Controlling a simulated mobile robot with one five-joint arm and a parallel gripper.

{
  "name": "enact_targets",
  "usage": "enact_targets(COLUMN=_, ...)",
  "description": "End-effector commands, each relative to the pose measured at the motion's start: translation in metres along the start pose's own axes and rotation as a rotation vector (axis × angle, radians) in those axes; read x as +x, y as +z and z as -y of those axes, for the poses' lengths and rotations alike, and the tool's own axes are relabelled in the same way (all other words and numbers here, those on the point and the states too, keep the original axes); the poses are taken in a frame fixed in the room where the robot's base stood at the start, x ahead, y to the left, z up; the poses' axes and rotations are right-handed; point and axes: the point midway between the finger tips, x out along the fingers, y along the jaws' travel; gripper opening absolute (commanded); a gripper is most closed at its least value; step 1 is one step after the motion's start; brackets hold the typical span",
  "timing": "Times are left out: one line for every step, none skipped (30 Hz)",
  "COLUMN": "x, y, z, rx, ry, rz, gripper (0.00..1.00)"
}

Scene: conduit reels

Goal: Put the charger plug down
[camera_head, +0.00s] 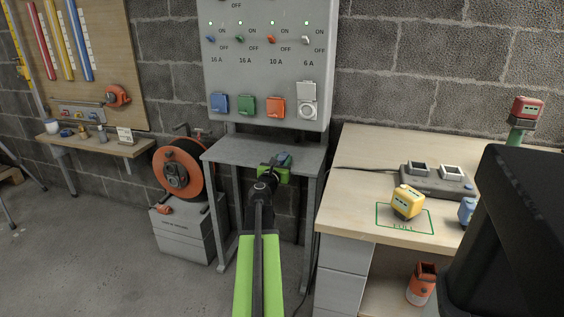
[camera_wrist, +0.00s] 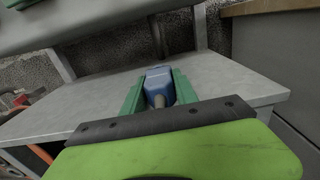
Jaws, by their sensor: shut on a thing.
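A blue charger plug (camera_wrist: 158,85) with a grey stub sits between the green fingers of my gripper (camera_wrist: 159,92) in the wrist view. The gripper is shut on it. In the head view the plug (camera_head: 285,158) shows as a small blue patch just beyond my gripper (camera_head: 278,167), over the grey shelf (camera_head: 235,151) below the socket panel. The shelf (camera_wrist: 225,80) spreads behind and beside the plug in the wrist view. I cannot tell whether the plug touches the shelf.
The socket panel (camera_head: 265,72) stands above the shelf. A cable reel (camera_head: 178,172) on a grey cabinet is to the left. The shelf's left part is clear.

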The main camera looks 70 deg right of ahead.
Motion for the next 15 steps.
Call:
enact_targets(x=0.0000, y=-0.0033, z=-0.0002, rx=0.000, ry=0.000, rz=0.000, gripper=0.00)
enact_targets(x=-0.0001, y=-0.0021, z=-0.0002, rx=0.000, ry=0.000, rz=0.000, gripper=0.38)
enact_targets(x=-0.0001, y=-0.0014, z=-0.0003, rx=0.000, ry=0.000, rz=0.000, gripper=0.43)
enact_targets(x=-0.0001, y=-0.0013, z=-0.0003, rx=0.000, ry=0.000, rz=0.000, gripper=0.47)
enact_targets(x=-0.0001, y=-0.0013, z=-0.0004, rx=0.000, ry=0.000, rz=0.000, gripper=0.51)
enact_targets(x=-0.0001, y=-0.0013, z=-0.0004, rx=0.000, ry=0.001, rz=0.000, gripper=0.56)
enact_targets(x=-0.0001, y=-0.0013, z=-0.0004, rx=0.000, ry=0.001, rz=0.000, gripper=0.57)
enact_targets(x=-0.0001, y=-0.0013, z=-0.0005, rx=0.000, ry=0.001, rz=0.000, gripper=0.57)
enact_targets(x=-0.0002, y=-0.0013, z=-0.0005, rx=0.000, ry=0.001, rz=0.000, gripper=0.57)
enact_targets(x=-0.0002, y=-0.0013, z=-0.0005, rx=0.000, ry=0.001, rz=0.000, gripper=0.57)
enact_targets(x=-0.0002, y=-0.0013, z=-0.0006, rx=0.000, ry=0.001, rz=0.000, gripper=0.57)
enact_targets(x=-0.0002, y=-0.0013, z=-0.0007, rx=0.000, ry=0.001, rz=0.000, gripper=0.57)
enact_targets(x=-0.0002, y=-0.0013, z=-0.0007, rx=0.000, ry=0.001, rz=0.000, gripper=0.57)
enact_targets(x=-0.0003, y=-0.0012, z=-0.0007, rx=0.000, ry=0.001, rz=0.000, gripper=0.57)
enact_targets(x=-0.0003, y=-0.0006, z=-0.0008, rx=0.000, ry=0.001, rz=0.000, gripper=0.57)
